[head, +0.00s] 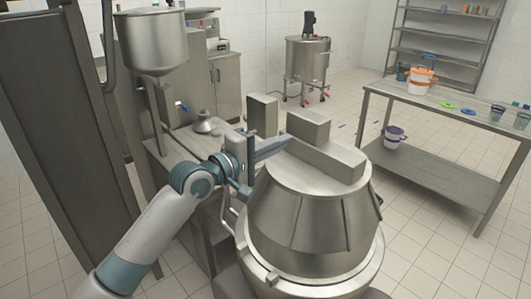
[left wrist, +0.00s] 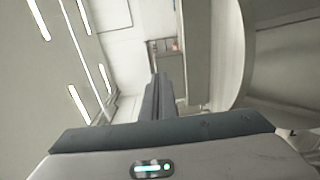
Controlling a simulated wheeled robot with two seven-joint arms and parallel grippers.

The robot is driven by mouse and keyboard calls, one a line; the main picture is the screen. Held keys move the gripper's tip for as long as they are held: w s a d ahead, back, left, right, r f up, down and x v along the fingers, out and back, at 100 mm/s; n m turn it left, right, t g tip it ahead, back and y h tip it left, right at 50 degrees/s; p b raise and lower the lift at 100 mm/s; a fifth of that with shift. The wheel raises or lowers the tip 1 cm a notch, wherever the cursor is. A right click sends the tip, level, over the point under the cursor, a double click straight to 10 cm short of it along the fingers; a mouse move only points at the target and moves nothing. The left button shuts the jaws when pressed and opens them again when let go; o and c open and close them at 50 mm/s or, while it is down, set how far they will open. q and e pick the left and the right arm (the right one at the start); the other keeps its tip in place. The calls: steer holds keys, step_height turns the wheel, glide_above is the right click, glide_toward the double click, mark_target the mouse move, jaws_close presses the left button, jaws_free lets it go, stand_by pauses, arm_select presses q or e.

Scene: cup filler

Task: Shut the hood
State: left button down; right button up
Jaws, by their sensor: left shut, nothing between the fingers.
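A large cone-shaped steel hood (head: 300,225) with block-shaped housings (head: 325,157) on top sits over a round steel base (head: 358,285) in the front middle of the head view. The hood looks low on the base; I cannot tell whether it is fully seated. My left gripper (head: 286,142) is shut and empty, its fingers pointing right beside the top housing. I cannot tell whether they touch it. In the left wrist view the shut fingers (left wrist: 158,85) point ahead, with a curved pale metal surface (left wrist: 235,55) to the right. My right gripper is not in view.
A steel hopper (head: 155,45) stands at the upper left, beside a tall dark panel (head: 45,120). A mixing tank (head: 307,62) stands behind. Tiled floor is free between.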

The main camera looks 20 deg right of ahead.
arm_select(q)
steer(key=b+v, duration=0.1)
steer(key=v, duration=0.3)
steer(key=shift+s+a, duration=0.1)
steer(key=shift+a, duration=0.2)
